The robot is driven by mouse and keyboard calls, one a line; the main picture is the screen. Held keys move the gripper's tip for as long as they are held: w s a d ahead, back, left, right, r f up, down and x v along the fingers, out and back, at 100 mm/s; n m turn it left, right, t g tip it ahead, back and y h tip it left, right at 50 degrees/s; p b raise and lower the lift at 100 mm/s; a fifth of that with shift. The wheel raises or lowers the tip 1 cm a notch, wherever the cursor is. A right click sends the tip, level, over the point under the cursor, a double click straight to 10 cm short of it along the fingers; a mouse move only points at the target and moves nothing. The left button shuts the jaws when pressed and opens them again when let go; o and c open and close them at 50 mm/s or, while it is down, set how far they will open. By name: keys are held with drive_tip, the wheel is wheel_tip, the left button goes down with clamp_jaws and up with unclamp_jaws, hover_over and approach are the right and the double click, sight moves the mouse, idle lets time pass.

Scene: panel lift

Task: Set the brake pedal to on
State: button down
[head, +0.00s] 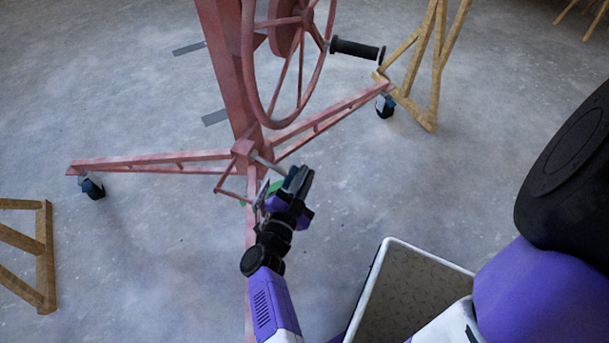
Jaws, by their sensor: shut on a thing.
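The red panel lift stands on the floor, with a post (235,75) and splayed legs (150,163). A small green patch (275,186) shows just beside the gripper.
A spoked red handwheel (285,60) with a black handle (355,48) is above the pedal. Caster wheels (92,187) carry the legs. Wooden trestles stand at left (45,255) and upper right (430,65). Open grey floor lies around.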

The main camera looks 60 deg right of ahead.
drive_tip(key=c, duration=1.7)
unclamp_jaws()
drive_tip(key=shift+s+d+f, duration=0.25)
drive_tip(key=shift+s+f, duration=0.05)
drive_tip(key=shift+o, duration=0.9)
drive_tip(key=shift+w+a, duration=0.1)
drive_tip(key=shift+w, duration=0.05)
drive_tip(key=a+p, duration=0.1)
drive_tip(key=a, duration=0.6)
drive_tip(key=shift+s+a+p, duration=0.35)
drive_tip(key=shift+s+a, duration=0.05)
